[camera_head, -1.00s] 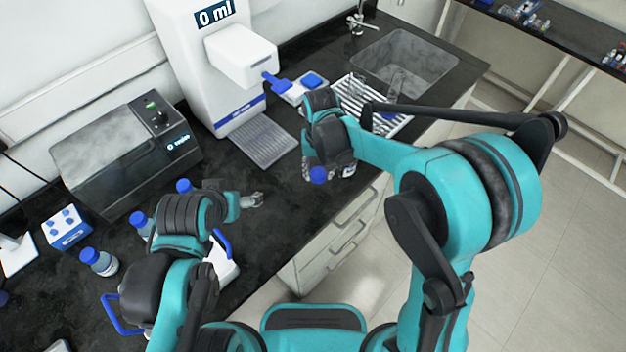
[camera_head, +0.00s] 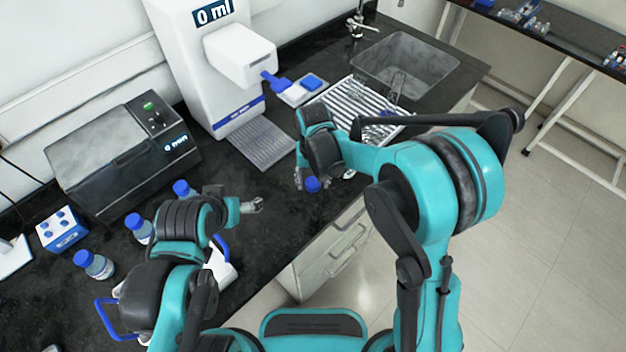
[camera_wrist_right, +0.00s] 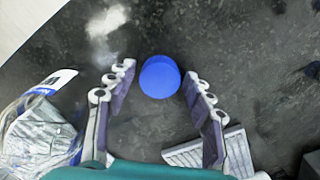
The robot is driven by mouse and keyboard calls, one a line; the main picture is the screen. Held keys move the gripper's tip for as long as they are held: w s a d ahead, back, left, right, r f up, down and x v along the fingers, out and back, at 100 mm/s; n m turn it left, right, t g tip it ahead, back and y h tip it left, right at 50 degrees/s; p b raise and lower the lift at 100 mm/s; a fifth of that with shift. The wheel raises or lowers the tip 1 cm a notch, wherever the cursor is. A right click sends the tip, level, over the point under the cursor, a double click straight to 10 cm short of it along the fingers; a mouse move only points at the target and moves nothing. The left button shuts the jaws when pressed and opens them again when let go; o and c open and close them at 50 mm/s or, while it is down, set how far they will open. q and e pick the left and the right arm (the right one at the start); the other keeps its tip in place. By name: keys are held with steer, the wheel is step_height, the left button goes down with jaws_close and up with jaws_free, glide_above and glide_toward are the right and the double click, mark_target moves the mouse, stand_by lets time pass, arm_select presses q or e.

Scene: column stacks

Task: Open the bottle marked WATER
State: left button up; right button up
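A blue cap (camera_head: 312,184) is at my right gripper (camera_head: 306,178), near the counter's front edge. In the right wrist view the cap (camera_wrist_right: 160,77) lies between the fingers of this gripper (camera_wrist_right: 158,80), which are apart with a narrow gap on each side. A clear bottle with a white label (camera_wrist_right: 40,125) is beside the gripper at the left of that view; its top is not clearly seen. It shows partly behind the right gripper in the head view (camera_head: 349,173). I cannot read WATER on any bottle. My left gripper (camera_head: 256,205) is over the counter, too small to judge.
Several blue-capped bottles (camera_head: 94,264) stand at the left, partly behind my left arm. A dark block machine (camera_head: 120,155), a white dispenser reading 0 ml (camera_head: 215,85), a striped rack (camera_head: 345,105) and a sink (camera_head: 405,60) line the back. The middle counter is clear.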

mark_target(314, 182)
steer(key=shift+r, duration=0.15)
steer(key=shift+r+p, duration=0.3)
steer(key=shift+r, duration=0.05)
step_height(314, 182, up, 12)
steer(key=p, duration=0.2)
steer(key=shift+f+p, duration=0.2)
steer(key=shift+p, duration=0.2)
